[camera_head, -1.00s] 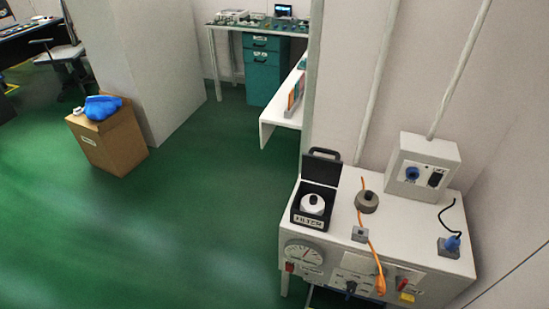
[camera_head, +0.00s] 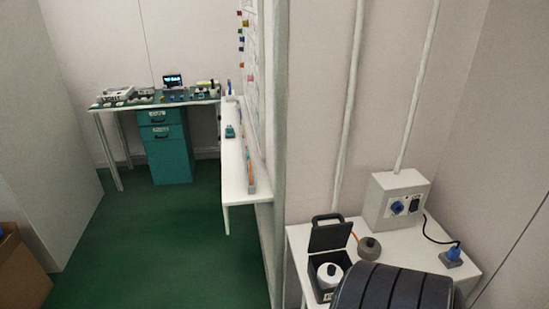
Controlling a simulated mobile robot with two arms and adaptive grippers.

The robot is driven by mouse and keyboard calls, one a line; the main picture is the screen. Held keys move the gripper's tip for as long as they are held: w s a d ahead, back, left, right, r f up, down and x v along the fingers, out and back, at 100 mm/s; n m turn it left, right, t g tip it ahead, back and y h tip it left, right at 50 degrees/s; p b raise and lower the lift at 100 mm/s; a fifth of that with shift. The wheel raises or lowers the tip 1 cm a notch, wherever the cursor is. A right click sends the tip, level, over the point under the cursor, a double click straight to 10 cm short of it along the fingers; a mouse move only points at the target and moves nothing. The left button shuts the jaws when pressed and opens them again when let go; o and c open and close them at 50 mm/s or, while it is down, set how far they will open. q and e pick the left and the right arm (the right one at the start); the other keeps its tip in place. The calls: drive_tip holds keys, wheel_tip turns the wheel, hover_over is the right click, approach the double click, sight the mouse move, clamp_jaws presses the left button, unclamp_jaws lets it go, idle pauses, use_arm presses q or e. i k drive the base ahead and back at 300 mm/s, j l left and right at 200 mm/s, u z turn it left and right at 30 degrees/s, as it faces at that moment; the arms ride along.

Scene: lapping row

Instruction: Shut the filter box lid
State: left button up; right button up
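The filter box (camera_head: 317,290) is a small black box on the white bench at the lower right, with a white round canister (camera_head: 329,273) inside. Its lid (camera_head: 330,236) stands open and upright at the back of the box, with a black handle (camera_head: 326,217) at the top. A dark ribbed part of my own arm covers the area to the right of the box and hides part of its front. Neither gripper's fingers are in view.
On the bench (camera_head: 299,236), a grey-brown round weight (camera_head: 369,248) lies right of the lid. A grey switch box (camera_head: 396,200) stands at the back, and a blue plug (camera_head: 453,252) with a black cable is at the right.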

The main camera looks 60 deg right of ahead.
sight(335, 236)
drive_tip(key=i+j+z, duration=0.2)
drive_tip(key=i, duration=0.25)
drive_tip(key=i+j+z, duration=0.2)
drive_tip(key=i, duration=0.2)
drive_tip(key=i+z, duration=0.15)
drive_tip(key=z, duration=0.25)
drive_tip(key=i+z, duration=0.2)
drive_tip(key=z, duration=0.2)
drive_tip(key=i+z, duration=0.15)
drive_tip(key=z, duration=0.25)
drive_tip(key=i+j+z, duration=0.15)
drive_tip(key=z, duration=0.25)
drive_tip(key=i+z, duration=0.15)
drive_tip(key=z, duration=0.3)
drive_tip(key=i+j+z, duration=0.2)
drive_tip(key=z, duration=0.2)
drive_tip(key=i+j+z, duration=0.1)
drive_tip(key=z, duration=0.35)
drive_tip(key=i+j+z, duration=0.1)
drive_tip(key=j+z, duration=0.15)
drive_tip(key=z, duration=0.2)
drive_tip(key=i+j+z, duration=0.1)
drive_tip(key=j+z, duration=0.15)
drive_tip(key=z, duration=0.15)
drive_tip(key=j+z, duration=0.25)
drive_tip(key=z, duration=0.2)
